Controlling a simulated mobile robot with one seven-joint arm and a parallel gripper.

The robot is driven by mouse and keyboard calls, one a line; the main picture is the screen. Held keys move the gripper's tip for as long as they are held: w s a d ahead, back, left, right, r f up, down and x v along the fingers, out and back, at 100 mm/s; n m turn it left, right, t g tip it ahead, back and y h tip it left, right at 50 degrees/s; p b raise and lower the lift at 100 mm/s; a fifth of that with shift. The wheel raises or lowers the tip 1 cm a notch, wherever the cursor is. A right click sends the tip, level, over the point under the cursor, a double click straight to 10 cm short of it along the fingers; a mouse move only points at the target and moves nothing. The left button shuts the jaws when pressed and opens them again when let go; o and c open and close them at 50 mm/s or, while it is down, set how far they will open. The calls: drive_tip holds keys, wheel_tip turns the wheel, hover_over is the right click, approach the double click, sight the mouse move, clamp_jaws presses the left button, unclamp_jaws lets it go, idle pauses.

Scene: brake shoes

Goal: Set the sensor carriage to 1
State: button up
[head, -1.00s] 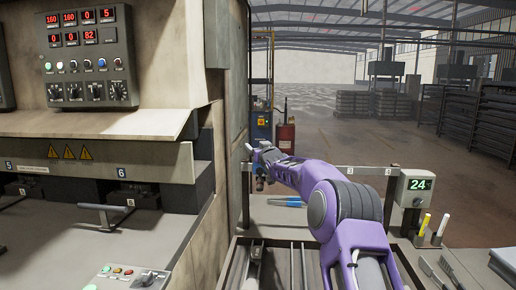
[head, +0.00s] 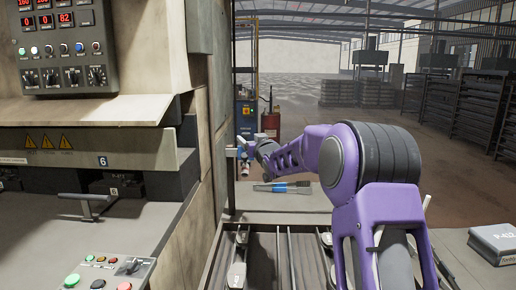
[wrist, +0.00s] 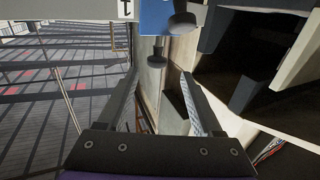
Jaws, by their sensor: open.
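The sensor carriage shows in the wrist view as a blue block (wrist: 157,16) at the top centre. Black round knobs stick out by it, one at its right side and one lower (wrist: 157,63). A pale rail (wrist: 60,13) runs left from the block, with a white tag (wrist: 125,9) bearing a black mark that looks like 1. My gripper (wrist: 159,78) is open, its fingers on either side of the lower knob in the picture; I see no clear contact. In the head view my gripper (head: 250,156) is small beside the press, near a blue part (head: 242,152).
The press (head: 95,190) with its lever and button panel (head: 108,270) stands close on the left. A blue-handled brush (head: 283,187) lies on the bench beneath my arm. A grey box (head: 494,243) sits at the right.

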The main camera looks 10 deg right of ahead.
drive_tip(key=s+d, duration=0.1)
drive_tip(key=s, duration=0.6)
drive_tip(key=shift+s+d, duration=0.2)
drive_tip(key=shift+d, duration=0.05)
